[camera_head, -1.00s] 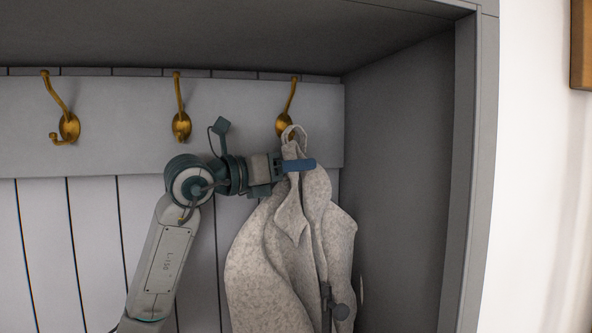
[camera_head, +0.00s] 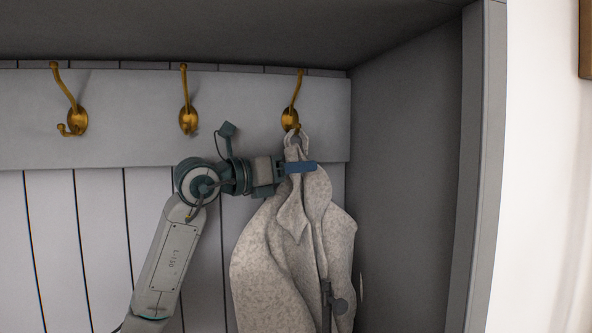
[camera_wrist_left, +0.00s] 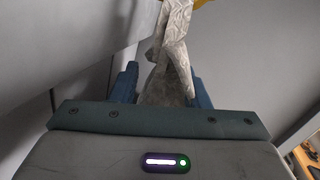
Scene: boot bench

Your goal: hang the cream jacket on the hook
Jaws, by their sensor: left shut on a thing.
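The cream jacket (camera_head: 265,265), speckled and pale, hangs from my left gripper (camera_head: 301,167), which is shut on its upper end just under the loop. The jacket's loop (camera_head: 303,137) stands up above the fingers, at the lower end of the right-hand brass hook (camera_head: 290,118). I cannot tell whether the loop is around the hook's lower prong or only in front of it. In the left wrist view the jacket's cloth (camera_wrist_left: 172,70) rises between the two blue fingers, with a bit of gold at the top edge. My right gripper does not show.
Two more brass hooks, a middle one (camera_head: 188,118) and a left one (camera_head: 75,120), are bare on the pale rail (camera_head: 235,105). A grey side wall (camera_head: 410,190) stands right of the jacket. A dark rod with a knob (camera_head: 340,306) shows before the jacket's lower part.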

